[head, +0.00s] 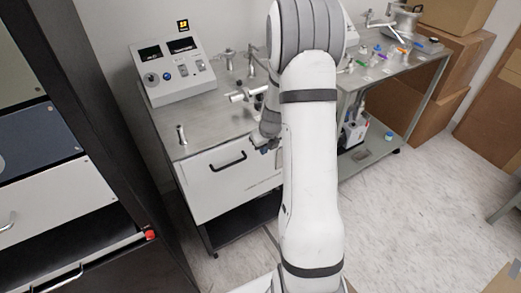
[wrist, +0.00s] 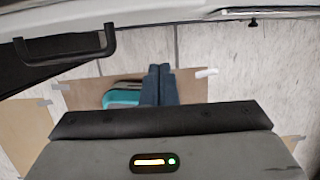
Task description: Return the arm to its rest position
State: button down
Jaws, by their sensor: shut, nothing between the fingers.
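My gripper (head: 262,142) is in front of the steel bench in the head view, close to the white drawer front (head: 215,178) with its black handle (head: 229,161). My arm blocks part of the view of it. In the wrist view the two blue-grey fingers (wrist: 160,84) are together with nothing between them. They point over the floor, and a black handle (wrist: 65,43) shows at the upper left, apart from them. A teal object (wrist: 122,97) lies beyond the fingers and is partly hidden by them.
A control box (head: 174,68) and metal fittings (head: 248,94) stand on the steel bench (head: 208,122). A black rack (head: 95,105) stands at the left. Cardboard boxes (head: 452,60) are at the back right.

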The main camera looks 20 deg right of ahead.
jog(key=v, duration=0.7)
jog(key=s+a+r+n, duration=0.9)
jog(key=a+r+n, duration=0.15)
jog(key=n, duration=0.65)
jog(key=s+a+r+n, duration=0.2)
jog(key=s+n, duration=0.4)
jog(key=n, duration=0.3)
jog(key=s+a+r+n, duration=0.2)
jog(key=s+r+n, duration=0.1)
jog(key=s+n, duration=0.4)
jog(key=shift+s+a+n, duration=0.2)
jog(key=shift+a+n, duration=0.2)
jog(key=shift+n, duration=0.5)
